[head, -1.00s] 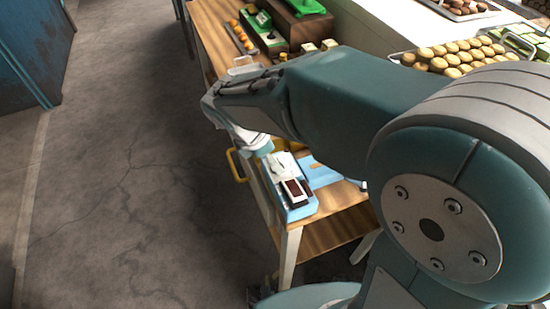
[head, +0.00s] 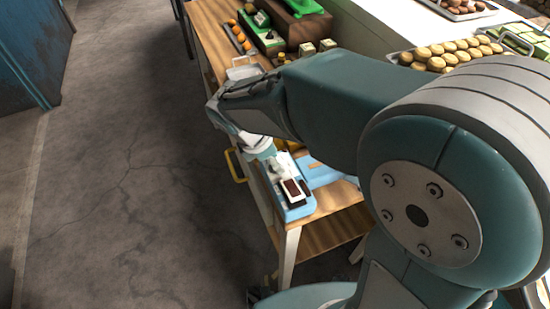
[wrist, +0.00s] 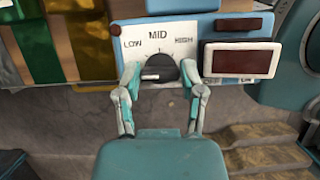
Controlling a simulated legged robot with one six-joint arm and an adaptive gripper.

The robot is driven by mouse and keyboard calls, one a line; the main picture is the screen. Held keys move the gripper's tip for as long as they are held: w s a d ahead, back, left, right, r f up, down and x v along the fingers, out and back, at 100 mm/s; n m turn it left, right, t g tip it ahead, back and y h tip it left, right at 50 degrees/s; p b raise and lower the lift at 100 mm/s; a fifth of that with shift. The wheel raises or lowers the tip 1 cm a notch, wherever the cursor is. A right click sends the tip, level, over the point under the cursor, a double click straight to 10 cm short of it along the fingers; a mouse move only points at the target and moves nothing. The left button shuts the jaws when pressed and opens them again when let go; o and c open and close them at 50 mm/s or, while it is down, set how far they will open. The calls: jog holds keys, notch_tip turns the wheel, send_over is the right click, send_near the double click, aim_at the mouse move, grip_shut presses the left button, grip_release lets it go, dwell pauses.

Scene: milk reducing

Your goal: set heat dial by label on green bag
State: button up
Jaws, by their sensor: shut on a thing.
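The heat dial (wrist: 152,76) is dark, with a pale pointer bar, on a white panel (wrist: 135,54) printed LOW, MID and HIGH. The bar lies nearly level, its pale end toward the left. My gripper (wrist: 159,73) is shut on the dial, one finger on each side. In the head view, my arm hides the fingers and dial; the blue control box (head: 297,212) shows below my wrist.
A dark red display (wrist: 242,62) sits right of the dial. Yellow and dark green items (wrist: 45,45) stand to the left. The wooden cart (head: 325,200) has a yellow handle (head: 235,165). A tray of round pastries (head: 450,53) is at the upper right. Bare floor (head: 130,180) lies left.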

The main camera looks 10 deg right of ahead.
jog(key=shift+a, duration=0.1)
jog(key=m+g, duration=0.1)
jog(key=m, duration=0.2)
jog(key=m+g, duration=0.1)
jog(key=m, duration=0.2)
jog(key=shift+w+m+g, duration=0.15)
jog(key=shift+m+g, duration=0.15)
jog(key=shift+m, duration=0.1)
jog(key=m+g, duration=0.1)
jog(key=m, duration=0.2)
jog(key=m+g+y, duration=0.1)
jog(key=m, duration=0.2)
jog(key=shift+w+y, duration=0.1)
jog(key=shift+y, duration=0.2)
jog(key=m+y, duration=0.1)
jog(key=m, duration=0.3)
jog(key=shift+g, duration=0.4)
jog(key=m+y, duration=0.1)
jog(key=m, duration=0.2)
jog(key=shift+m+y, duration=0.3)
jog(key=shift+m, duration=0.1)
jog(key=m+y, duration=0.1)
jog(key=m, duration=0.2)
jog(key=m+y, duration=0.1)
jog(key=m, duration=0.2)
jog(key=shift+w+d, duration=0.1)
jog(key=shift+d, duration=0.1)
jog(key=o, duration=1.1)
